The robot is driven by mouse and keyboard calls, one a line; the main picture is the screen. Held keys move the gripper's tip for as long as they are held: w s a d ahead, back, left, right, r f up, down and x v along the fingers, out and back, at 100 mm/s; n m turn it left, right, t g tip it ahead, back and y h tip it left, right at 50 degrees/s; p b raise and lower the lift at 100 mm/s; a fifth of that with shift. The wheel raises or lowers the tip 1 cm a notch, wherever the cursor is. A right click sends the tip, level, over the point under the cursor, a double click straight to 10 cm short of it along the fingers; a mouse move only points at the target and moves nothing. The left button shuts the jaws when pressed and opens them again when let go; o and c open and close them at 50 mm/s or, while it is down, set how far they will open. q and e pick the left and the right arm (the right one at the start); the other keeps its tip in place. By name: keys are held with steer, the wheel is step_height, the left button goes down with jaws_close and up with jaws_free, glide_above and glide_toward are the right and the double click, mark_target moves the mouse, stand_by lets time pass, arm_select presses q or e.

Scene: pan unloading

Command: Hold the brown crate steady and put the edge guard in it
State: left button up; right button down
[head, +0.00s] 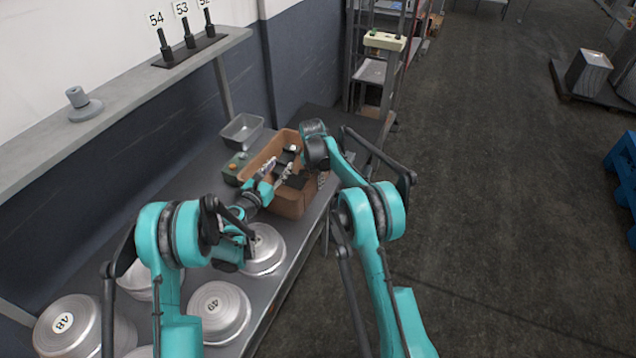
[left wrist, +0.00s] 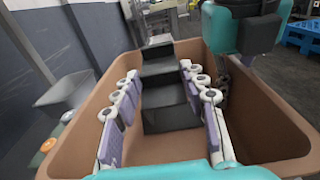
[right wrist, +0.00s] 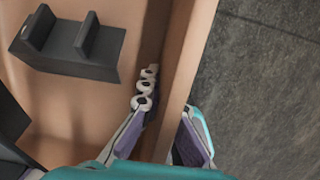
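The brown crate (head: 290,203) stands on the grey bench; its wall also shows in the right wrist view (right wrist: 178,75). Dark grey, angled edge-guard-like pieces lie inside it, seen in the left wrist view (left wrist: 168,108) and the right wrist view (right wrist: 72,48). I cannot tell how many separate pieces these are. My left gripper (head: 276,170) is over the crate's inside, its fingers spread wide (left wrist: 160,122) on either side of the dark pieces.
A grey metal bin (head: 242,130) and a green box with a knob (head: 235,168) stand beside the crate. Several round metal pans (head: 220,312) cover the near bench. A wall shelf (head: 130,95) runs at left. The floor (head: 500,200) right of the bench is open.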

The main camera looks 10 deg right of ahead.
arm_select(q)
steer(key=o, duration=0.3)
arm_select(e)
steer(key=c, duration=1.6)
jaws_free()
steer(key=shift+c, duration=0.2)
arm_select(q)
steer(key=v, duration=0.7)
steer(key=shift+s+a, duration=0.15)
steer(key=shift+s, duration=0.05)
arm_select(e)
steer(key=shift+r, duration=0.1)
